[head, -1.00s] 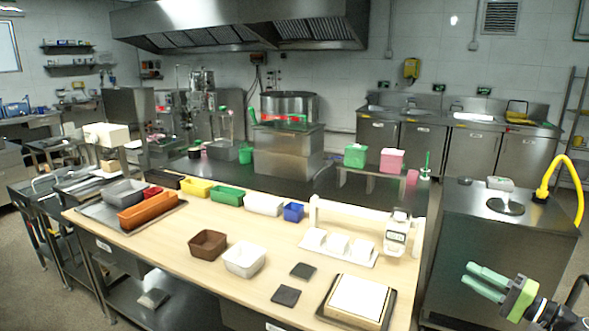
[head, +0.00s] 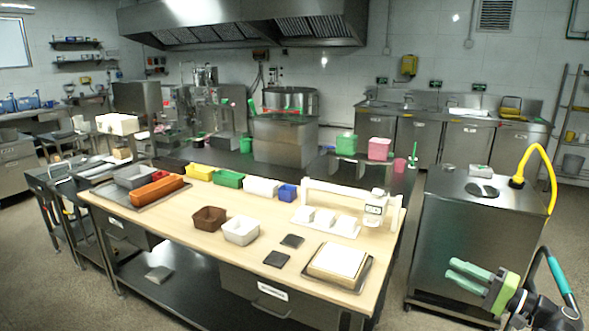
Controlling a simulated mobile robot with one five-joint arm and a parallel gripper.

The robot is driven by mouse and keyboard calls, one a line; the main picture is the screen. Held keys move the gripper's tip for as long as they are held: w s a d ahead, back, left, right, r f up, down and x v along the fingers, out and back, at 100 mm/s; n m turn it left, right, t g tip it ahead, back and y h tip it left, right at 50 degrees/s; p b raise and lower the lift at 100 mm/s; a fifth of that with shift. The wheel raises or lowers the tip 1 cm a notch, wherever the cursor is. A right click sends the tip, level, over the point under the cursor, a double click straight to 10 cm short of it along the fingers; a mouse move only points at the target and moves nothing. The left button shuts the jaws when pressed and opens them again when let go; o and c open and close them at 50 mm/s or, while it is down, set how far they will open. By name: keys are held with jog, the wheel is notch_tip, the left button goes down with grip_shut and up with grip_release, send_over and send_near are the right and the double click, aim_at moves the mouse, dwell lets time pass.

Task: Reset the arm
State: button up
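My gripper (head: 466,276) is at the lower right of the head view. Its two pale green fingers point left, with a narrow gap showing between them and nothing seen in it. The bright green gripper body (head: 503,292) and the dark wrist lie behind the fingers. The gripper is held in the air, in front of the steel cabinet (head: 465,230) and to the right of the wooden-topped table (head: 165,217). It does not appear to touch anything. Part of the arm is cut off by the bottom edge.
A yellow hose (head: 547,175) arches over the cabinet. Floor shows between table and cabinet.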

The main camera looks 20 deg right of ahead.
jog(key=w+a+f+n+g+y+b, duration=0.25)
jog(key=w+a, duration=0.25)
jog(key=a, duration=0.5)
jog(key=w+a+f+n+g+y+b, duration=0.1)
jog(key=w+a+f+n+g, duration=0.25)
jog(key=a, duration=0.65)
jog(key=w+a+f+g+y+b, duration=0.1)
jog(key=w+a+f+g+y, duration=0.2)
jog(key=w+a, duration=0.55)
jog(key=s+a+f+n+g+h+b, duration=0.1)
jog(key=a+f+n+g+h, duration=0.15)
jog(key=a+f, duration=0.5)
jog(key=s+a+f+n+g+h+b, duration=0.1)
jog(key=a+f+g+b, duration=0.3)
jog(key=a, duration=0.7)
jog(key=s+a+f+n+g+h, duration=0.1)
jog(key=s+a+f+h, duration=0.15)
jog(key=f, duration=0.35)
jog(key=s+a+f+n+g+h, duration=0.1)
jog(key=s+a+f+h, duration=0.1)
jog(key=a+f+h, duration=0.3)
jog(key=d+f+h, duration=0.3)
jog(key=d+h, duration=0.1)
jog(key=d, duration=0.7)
notch_tip(320, 180, up, 22)
jog(key=p, duration=2.2)
jog(key=shift+t, duration=0.35)
